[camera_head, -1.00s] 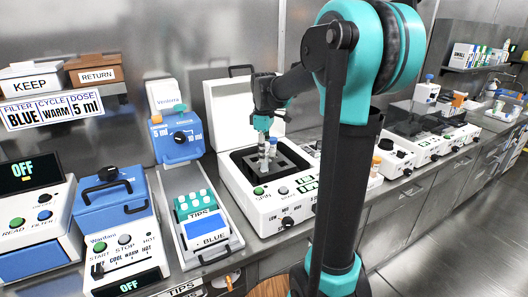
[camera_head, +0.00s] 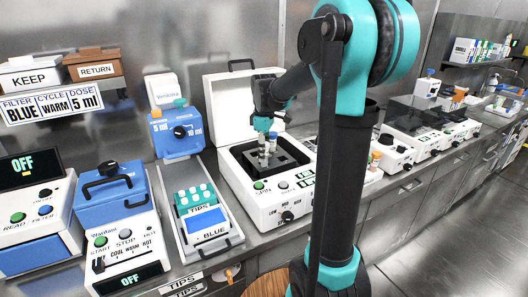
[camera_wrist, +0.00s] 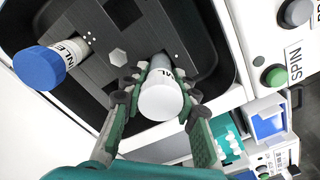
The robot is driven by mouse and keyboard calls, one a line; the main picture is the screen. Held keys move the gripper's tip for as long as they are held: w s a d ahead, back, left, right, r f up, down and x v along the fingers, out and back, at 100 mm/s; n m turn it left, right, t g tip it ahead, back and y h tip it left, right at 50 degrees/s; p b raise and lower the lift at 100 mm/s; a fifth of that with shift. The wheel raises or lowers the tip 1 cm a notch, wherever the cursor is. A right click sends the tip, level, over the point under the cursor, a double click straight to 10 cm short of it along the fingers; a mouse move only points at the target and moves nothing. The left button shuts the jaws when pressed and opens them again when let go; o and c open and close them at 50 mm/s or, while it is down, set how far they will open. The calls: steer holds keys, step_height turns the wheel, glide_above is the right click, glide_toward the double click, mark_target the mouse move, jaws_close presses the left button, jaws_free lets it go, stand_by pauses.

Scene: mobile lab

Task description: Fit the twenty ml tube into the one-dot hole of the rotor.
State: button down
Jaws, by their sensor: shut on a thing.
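The tube in my gripper (camera_wrist: 157,98) has a white cap (camera_wrist: 160,103) and a label ending in "AL"; its volume marking cannot be read. Both green fingers are shut around it just below the cap. Its lower end points at the dark rotor (camera_wrist: 112,85), but I cannot tell whether it is inside a hole. A blue-capped tube (camera_wrist: 40,66), partly labelled "NLE", stands in the rotor on the other side of the hex hub (camera_wrist: 118,57). Several white dots mark the rotor by that tube. In the head view my gripper (camera_head: 264,140) is low over the rotor.
The centrifuge (camera_head: 270,205) has its white lid (camera_head: 235,105) raised behind the rotor. Its bowl wall surrounds the rotor closely.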

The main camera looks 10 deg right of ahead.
steer(key=shift+f, duration=0.65)
steer(key=c, duration=1.1)
jaws_free()
steer(key=shift+r, duration=0.1)
step_height(320, 180, up, 12)
steer(key=shift+f, duration=0.1)
